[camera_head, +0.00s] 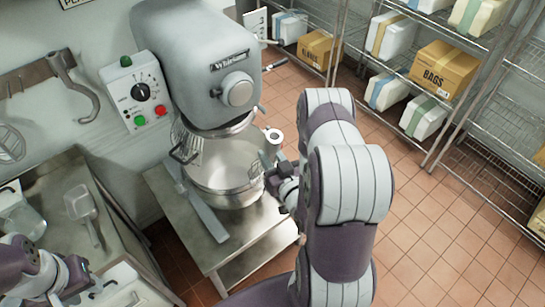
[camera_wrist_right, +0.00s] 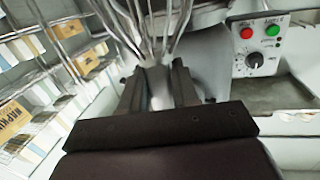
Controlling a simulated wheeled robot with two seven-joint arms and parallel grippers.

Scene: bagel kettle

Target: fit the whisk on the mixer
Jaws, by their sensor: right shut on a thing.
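The grey mixer (camera_head: 205,65) stands on a low steel table, its steel bowl (camera_head: 225,170) under the head. My right gripper (camera_head: 273,170) is at the bowl's right rim, partly hidden by my arm. In the right wrist view my right gripper (camera_wrist_right: 158,88) is shut on the stem of the whisk (camera_wrist_right: 150,35), and its wires spread away from the fingers. In the head view I cannot clearly make out the whisk, nor its gap to the mixer's shaft. My left gripper (camera_head: 95,281) is low at the left, far from the mixer; its jaws are too small to judge.
The control box (camera_head: 142,92) with buttons and a knob is left of the mixer head. A dough hook (camera_head: 88,103) hangs on the wall rack. A scoop (camera_head: 80,203) lies on the left counter. Wire shelves (camera_head: 437,85) with boxes stand at the right; the tiled floor before them is clear.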

